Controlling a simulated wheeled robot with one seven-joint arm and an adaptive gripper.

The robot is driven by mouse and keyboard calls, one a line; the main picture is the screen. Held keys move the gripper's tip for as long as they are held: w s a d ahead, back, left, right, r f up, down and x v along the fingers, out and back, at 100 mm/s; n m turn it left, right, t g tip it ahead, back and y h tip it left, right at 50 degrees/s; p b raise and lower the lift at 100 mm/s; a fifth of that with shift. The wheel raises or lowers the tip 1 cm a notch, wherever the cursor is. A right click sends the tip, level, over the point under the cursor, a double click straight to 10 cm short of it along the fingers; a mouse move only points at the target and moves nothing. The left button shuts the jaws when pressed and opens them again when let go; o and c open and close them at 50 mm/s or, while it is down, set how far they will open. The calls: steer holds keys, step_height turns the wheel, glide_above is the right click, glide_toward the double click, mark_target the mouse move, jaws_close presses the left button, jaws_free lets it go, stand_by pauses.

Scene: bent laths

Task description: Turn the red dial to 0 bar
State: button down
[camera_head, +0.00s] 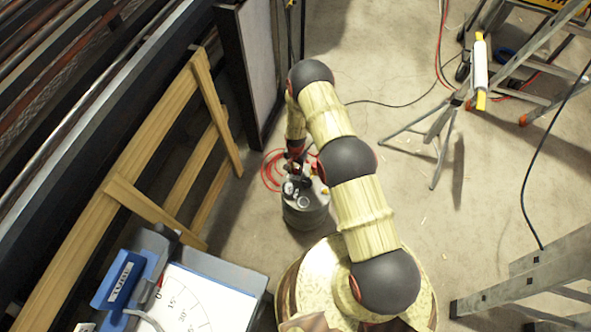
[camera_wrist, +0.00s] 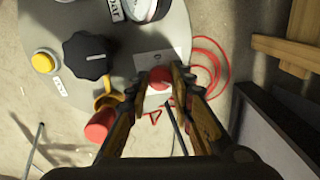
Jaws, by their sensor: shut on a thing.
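The red dial (camera_wrist: 160,77) sits on a white plate (camera_wrist: 151,58) on the grey round top of a drum-like unit (camera_head: 306,212). In the wrist view my gripper (camera_wrist: 158,80) has one finger on each side of the dial and is shut on it. The fingers hide the sides of the dial. I cannot read the plate's marks or the dial's setting. In the head view my gripper (camera_head: 295,168) reaches down to the unit's top, and the dial cannot be made out there.
On the same top are a black knob (camera_wrist: 87,55), a yellow button (camera_wrist: 44,62), a red part (camera_wrist: 101,125) beside a yellow one, and a round gauge (camera_wrist: 146,6). A red hose (camera_head: 270,170) lies behind the unit. A wooden frame (camera_head: 150,140) stands left.

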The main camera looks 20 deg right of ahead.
steer(key=n+b, duration=0.2)
steer(key=n, duration=0.4)
steer(key=shift+w+n, duration=0.1)
steer(key=shift+n, duration=0.2)
steer(key=n+b, duration=0.1)
steer(key=n, duration=0.6)
steer(key=shift+b, duration=0.3)
steer(key=n, duration=0.5)
steer(key=shift+n+b, duration=0.3)
steer(key=shift+b, duration=0.1)
steer(key=shift+n, duration=2.2)
steer(key=c, duration=1.6)
jaws_free()
steer(key=shift+c, duration=0.2)
steer(key=shift+o, duration=0.5)
